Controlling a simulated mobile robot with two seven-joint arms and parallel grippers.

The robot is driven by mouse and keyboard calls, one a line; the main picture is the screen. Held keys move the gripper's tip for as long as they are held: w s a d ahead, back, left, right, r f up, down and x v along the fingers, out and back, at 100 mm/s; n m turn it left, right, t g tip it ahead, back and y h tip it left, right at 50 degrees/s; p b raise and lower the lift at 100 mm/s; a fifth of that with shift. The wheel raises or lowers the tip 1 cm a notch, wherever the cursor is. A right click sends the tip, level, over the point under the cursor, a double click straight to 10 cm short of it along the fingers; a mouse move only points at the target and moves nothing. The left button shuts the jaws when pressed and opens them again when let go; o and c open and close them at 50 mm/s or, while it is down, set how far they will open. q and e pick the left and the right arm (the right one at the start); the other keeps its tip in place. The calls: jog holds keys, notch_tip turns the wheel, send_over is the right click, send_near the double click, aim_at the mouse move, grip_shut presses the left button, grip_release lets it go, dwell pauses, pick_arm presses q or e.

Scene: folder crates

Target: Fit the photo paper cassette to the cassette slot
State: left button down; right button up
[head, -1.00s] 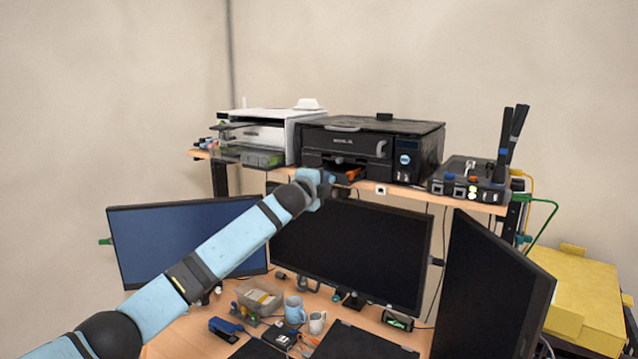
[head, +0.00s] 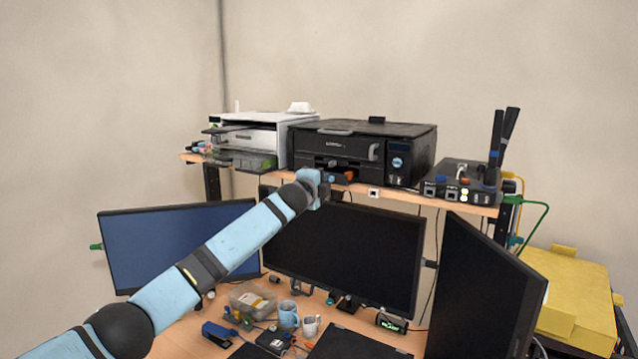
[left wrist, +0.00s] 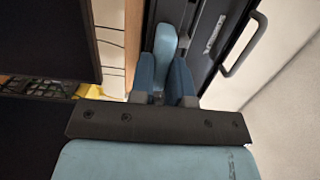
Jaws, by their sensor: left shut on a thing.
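A black printer (head: 335,150) stands on the raised shelf, with a low front opening, the cassette slot (head: 322,163). My left gripper (head: 322,186) is in front of this opening, at the shelf's front edge. In the left wrist view its two dark blue fingers (left wrist: 164,84) are closed around a light blue piece (left wrist: 165,45), which I take to be part of the photo paper cassette. A small orange part (head: 347,176) shows just past the gripper in the head view. The gripper hides most of the held thing; how far it sits in the slot cannot be told. My right gripper is not in view.
A white printer (head: 262,130) stands left of the black one, and a dark box with antennas (head: 460,180) stands to the right. Monitors (head: 345,250) stand below the shelf, close under my left arm. Mugs (head: 288,315) and small items crowd the desk.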

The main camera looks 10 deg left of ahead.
pick_arm(q)
jog(key=shift+x, duration=1.25)
jog(key=shift+d, duration=0.2)
jog(key=c, duration=1)
grip_release()
